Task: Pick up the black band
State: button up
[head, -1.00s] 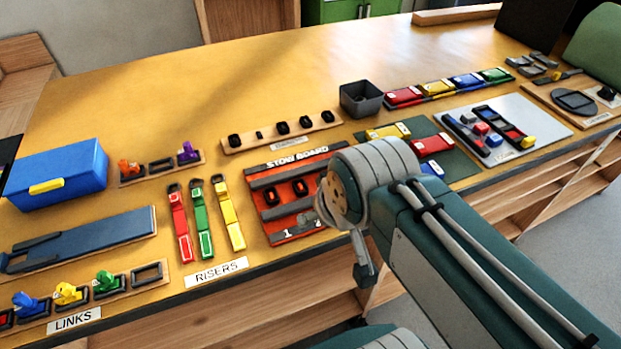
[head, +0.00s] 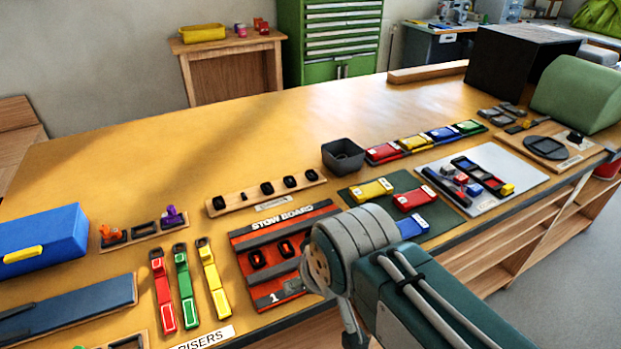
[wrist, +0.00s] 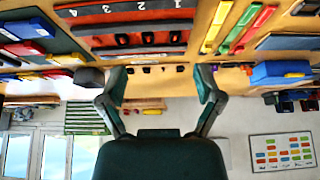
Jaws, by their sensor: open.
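Several small black band-like pieces (head: 267,188) stand in a row on a wooden strip (head: 232,203) behind the stow board; one is much smaller. I cannot tell which is the black band. Two more black pieces (head: 257,258) sit on the red and grey stow board (head: 240,238). The wrist view is upside down and shows black pieces (wrist: 122,40) on the board and the row on the strip beyond. My gripper (wrist: 160,85) is open and empty, its fingers wide apart, clear of the pieces. In the head view my arm covers the board's right part.
Red, green and yellow risers (head: 183,287) lie left of the board. A dark open box (head: 343,156) stands right of the strip. A blue box (head: 40,240) is at the left. A green mat (head: 440,222) with coloured blocks lies right.

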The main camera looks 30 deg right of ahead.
dwell(0.4)
jog(key=w+d+r+g, duration=0.1)
jog(key=w+r, duration=0.3)
jog(key=w, duration=0.2)
jog(key=w+d+r, duration=0.2)
jog(key=w+r, duration=0.1)
jog(key=w, duration=0.3)
jog(key=g, duration=0.3)
send_over(311, 174)
jog(key=f, duration=1.8)
jog(key=shift+s+d+f, duration=0.1)
jog(key=shift+s+f, duration=0.1)
jog(key=shift+f, duration=0.15)
jog(key=shift+w+f, duration=0.1)
jog(key=shift+f, duration=2.65)
jog(key=c, duration=0.8)
